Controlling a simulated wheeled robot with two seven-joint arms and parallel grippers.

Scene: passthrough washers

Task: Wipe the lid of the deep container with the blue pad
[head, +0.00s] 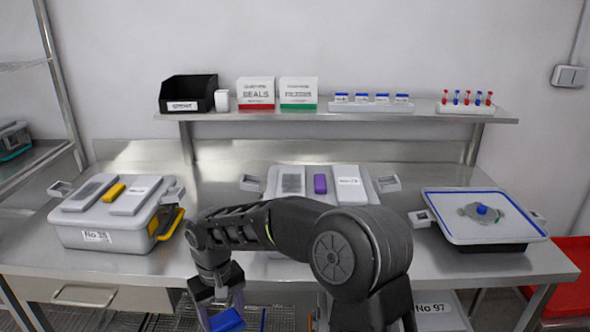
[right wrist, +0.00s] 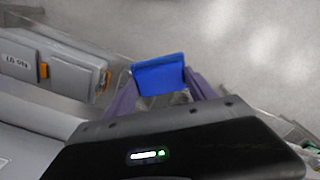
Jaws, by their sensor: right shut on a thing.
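The blue pad (head: 227,320) is between the fingers of my right gripper (head: 219,303), low in front of the bench in the head view. In the right wrist view, the blue pad (right wrist: 160,74) is clamped between the two purple-grey fingers. A tall grey container (head: 130,236), with a grey lid (head: 148,198) and a yellow handle on top, stands at the bench's left. It looks like the deepest one. My right gripper is in front of it and to its right, apart from the lid. My left gripper is not in view.
A second grey container with a purple handle (head: 320,184) stands mid-bench, partly hidden by my right arm. A blue-rimmed tray (head: 450,238) with a round metal part stands at the right. A shelf (head: 300,116) with boxes runs behind. Bare steel lies between the containers.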

